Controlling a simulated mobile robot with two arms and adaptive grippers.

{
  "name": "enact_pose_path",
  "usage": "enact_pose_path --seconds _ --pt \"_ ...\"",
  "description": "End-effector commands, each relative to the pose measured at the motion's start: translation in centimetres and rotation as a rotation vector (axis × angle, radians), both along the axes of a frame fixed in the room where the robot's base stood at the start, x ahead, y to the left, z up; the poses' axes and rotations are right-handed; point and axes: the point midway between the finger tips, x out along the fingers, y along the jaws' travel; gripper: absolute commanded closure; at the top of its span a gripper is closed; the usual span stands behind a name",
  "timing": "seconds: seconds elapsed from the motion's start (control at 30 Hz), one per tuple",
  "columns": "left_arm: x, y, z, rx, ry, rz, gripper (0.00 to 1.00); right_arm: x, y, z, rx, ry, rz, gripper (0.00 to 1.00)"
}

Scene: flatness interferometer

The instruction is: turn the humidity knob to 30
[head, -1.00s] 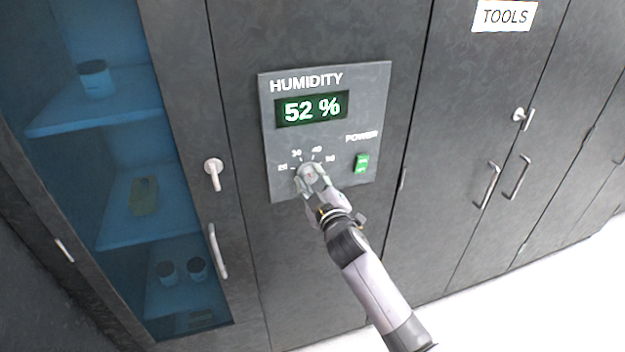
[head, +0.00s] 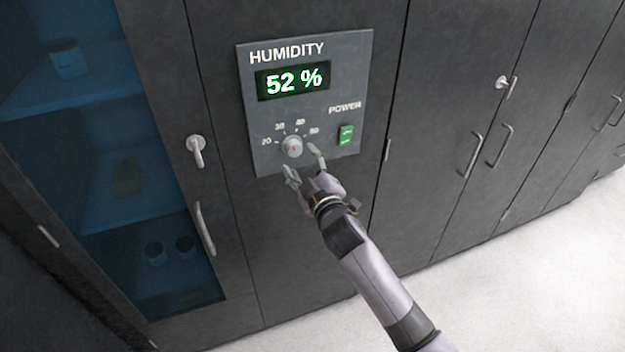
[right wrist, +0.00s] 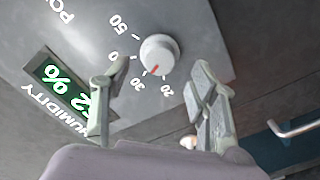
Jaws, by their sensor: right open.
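The humidity knob (head: 292,146) is a round, pale dial on the grey panel (head: 262,130), with marks 20, 30, 40 and 50 around it. In the right wrist view the knob (right wrist: 159,53) shows a red pointer mark directed between 20 and 30. The green display (head: 293,81) reads 52 %. My right gripper (head: 302,161) is open and empty, just in front of and below the knob, its fingers apart from it. In the right wrist view the fingers (right wrist: 150,78) stand spread to either side below the knob. My left gripper is not in view.
A green power switch (head: 346,135) is on the panel, right of the knob. A glass-door cabinet (head: 215,270) with a handle (head: 204,229) is on the left. Dark cabinet doors with handles (head: 505,147) line the right. Pale floor (head: 500,290) is clear.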

Motion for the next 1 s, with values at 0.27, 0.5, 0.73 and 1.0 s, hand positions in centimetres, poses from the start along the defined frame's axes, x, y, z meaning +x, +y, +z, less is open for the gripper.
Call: enact_pose_path --seconds 0.27,0.5,0.73,1.0 --pt "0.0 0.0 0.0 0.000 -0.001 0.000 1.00 -4.9 -1.5 -0.1 0.000 0.001 0.002 0.46" --pt "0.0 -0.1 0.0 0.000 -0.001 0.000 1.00 -6.8 -2.1 0.0 0.000 0.000 0.001 0.46" --pt "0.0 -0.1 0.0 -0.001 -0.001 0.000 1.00 -7.0 -2.2 0.1 0.000 -0.001 0.001 0.46" --pt "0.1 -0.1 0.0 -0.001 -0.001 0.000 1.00 -7.0 -2.2 0.0 0.000 0.000 0.001 0.46"
